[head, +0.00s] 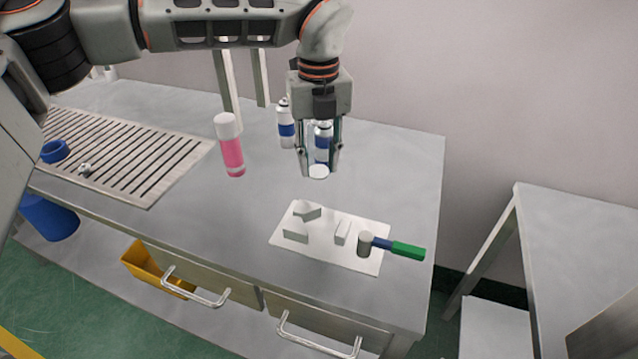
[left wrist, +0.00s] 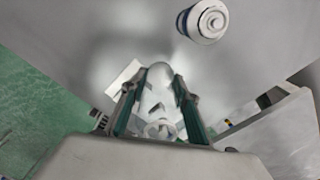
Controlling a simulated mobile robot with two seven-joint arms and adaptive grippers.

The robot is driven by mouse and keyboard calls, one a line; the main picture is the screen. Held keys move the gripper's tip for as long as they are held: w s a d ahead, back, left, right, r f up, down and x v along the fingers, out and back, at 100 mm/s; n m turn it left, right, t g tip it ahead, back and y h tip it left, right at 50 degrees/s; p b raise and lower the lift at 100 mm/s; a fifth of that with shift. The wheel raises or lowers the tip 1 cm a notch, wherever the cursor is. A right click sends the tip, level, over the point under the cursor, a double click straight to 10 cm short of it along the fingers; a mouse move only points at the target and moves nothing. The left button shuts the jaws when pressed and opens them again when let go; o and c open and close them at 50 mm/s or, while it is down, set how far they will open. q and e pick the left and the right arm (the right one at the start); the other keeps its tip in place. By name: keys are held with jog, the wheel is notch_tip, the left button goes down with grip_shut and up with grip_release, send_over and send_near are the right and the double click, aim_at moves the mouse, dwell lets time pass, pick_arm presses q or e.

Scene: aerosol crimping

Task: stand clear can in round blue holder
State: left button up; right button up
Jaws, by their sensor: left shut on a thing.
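My left gripper (head: 319,168) is above the table's right half, pointing down. It is shut on the clear can, which shows as a see-through shape between the fingers in the left wrist view (left wrist: 158,95). In the head view the can is hard to make out; a pale round end (head: 319,172) shows between the fingertips. I cannot tell whether it touches the table. The round blue holder (head: 54,151) sits on the slatted rack at the far left, well away from the gripper. My right gripper is not in view.
Blue-and-white cans (head: 286,130) stand behind the gripper; one is close to it. A pink bottle with a white cap (head: 231,150) stands between rack and gripper. A white mat (head: 285,238) with pale blocks and a green-handled tool (head: 407,250) lies in front. A small metallic part (head: 86,169) lies on the rack.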

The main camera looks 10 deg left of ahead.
aim_at(319, 197)
pick_arm(q)
jog(key=shift+f, duration=1.5)
notch_tip(319, 197, down, 4)
jog(key=shift+r, duration=0.3)
jog(key=o, duration=1.1)
